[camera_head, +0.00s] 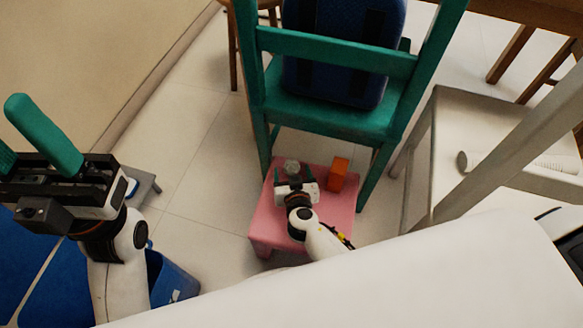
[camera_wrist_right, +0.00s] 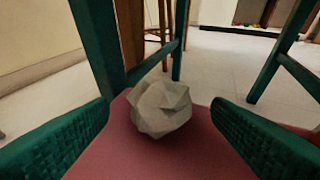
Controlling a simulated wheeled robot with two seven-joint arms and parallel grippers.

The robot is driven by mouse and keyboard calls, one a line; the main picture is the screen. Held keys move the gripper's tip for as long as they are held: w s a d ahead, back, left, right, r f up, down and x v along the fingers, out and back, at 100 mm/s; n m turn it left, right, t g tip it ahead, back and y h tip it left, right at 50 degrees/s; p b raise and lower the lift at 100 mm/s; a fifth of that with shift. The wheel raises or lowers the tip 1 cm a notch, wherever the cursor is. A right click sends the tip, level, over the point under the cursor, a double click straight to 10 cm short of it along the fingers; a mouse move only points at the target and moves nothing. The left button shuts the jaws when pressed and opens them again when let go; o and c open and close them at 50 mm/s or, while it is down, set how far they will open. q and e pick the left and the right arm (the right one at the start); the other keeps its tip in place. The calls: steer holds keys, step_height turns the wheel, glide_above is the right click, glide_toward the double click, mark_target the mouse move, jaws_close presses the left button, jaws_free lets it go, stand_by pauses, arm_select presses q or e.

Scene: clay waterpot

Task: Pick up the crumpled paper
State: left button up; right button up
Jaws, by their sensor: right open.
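The crumpled paper (camera_head: 291,166) is a grey-white faceted ball on the small pink stool (camera_head: 266,222), near its far edge. In the right wrist view the crumpled paper (camera_wrist_right: 160,108) sits on the stool top, ahead and between my fingers. My right gripper (camera_head: 293,173) is open, with its green fingers on either side of the ball and a gap to each. It also shows in the wrist view (camera_wrist_right: 161,118). My left gripper (camera_head: 22,126) is raised at the left, far from the stool, its green fingers apart and empty; one is partly cut off by the frame.
An orange box (camera_head: 338,174) stands on the stool, right of my right gripper. A green chair (camera_head: 330,108) with a dark blue bag (camera_head: 345,50) stands just behind. A white chair (camera_head: 480,130) is at the right, a blue bin (camera_head: 172,282) at lower left.

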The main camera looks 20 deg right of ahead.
steer(key=shift+x, duration=0.75)
steer(key=c, duration=1)
steer(key=shift+r, duration=0.1)
steer(key=shift+c, duration=0.4)
